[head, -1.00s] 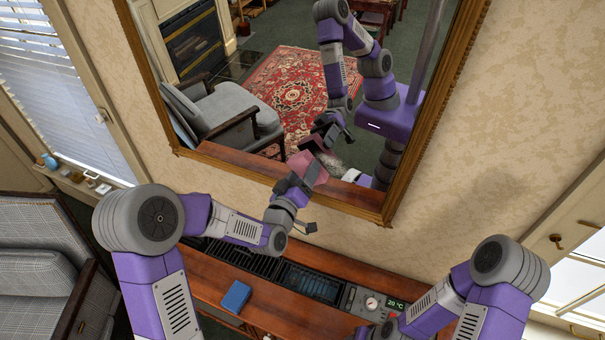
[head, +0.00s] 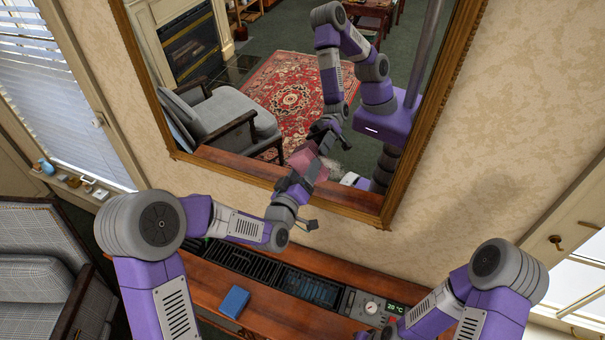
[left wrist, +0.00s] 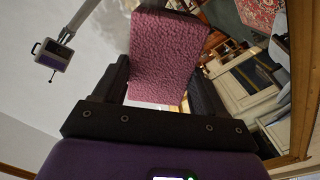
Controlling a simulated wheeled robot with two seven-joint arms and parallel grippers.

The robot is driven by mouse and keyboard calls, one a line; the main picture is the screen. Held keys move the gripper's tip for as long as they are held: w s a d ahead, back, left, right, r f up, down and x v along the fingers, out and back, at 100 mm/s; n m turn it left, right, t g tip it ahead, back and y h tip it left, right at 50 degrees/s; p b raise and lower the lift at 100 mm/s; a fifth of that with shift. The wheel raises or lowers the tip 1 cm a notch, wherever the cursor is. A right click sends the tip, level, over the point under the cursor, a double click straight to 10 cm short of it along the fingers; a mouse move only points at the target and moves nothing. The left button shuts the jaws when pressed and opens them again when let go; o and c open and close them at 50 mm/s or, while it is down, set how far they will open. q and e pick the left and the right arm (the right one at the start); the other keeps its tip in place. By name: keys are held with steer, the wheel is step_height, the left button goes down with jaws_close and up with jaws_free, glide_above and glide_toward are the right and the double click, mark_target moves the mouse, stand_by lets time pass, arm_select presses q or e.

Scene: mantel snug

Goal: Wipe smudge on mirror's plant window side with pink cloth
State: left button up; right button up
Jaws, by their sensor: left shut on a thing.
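The gilt-framed mirror (head: 409,180) hangs on the wall above the wooden mantel. My left gripper (head: 297,180) is at the lower part of the glass, shut on the pink cloth (head: 317,170). The cloth is at or very near the glass; exact contact cannot be told. It fills the middle of the left wrist view (left wrist: 165,55), between the two dark fingers. A faint pale grey patch (head: 335,166), apparently the smudge, shows just right of the cloth. Part of it may be hidden. My right arm is low at the right, its gripper out of view.
A blue box-like item (head: 234,301) lies on the wooden surface (head: 195,287) below. A plaid armchair (head: 40,280) stands at left. Small items line the left window sill (head: 75,183).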

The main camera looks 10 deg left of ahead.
arm_select(q)
steer(key=shift+d, duration=0.1)
steer(key=shift+s+d+b, duration=0.25)
steer(key=shift+d+b, duration=0.35)
steer(key=shift+d, duration=0.25)
steer(key=shift+s+d+b, duration=0.2)
steer(key=shift+d+b, duration=0.4)
steer(key=shift+d, duration=0.25)
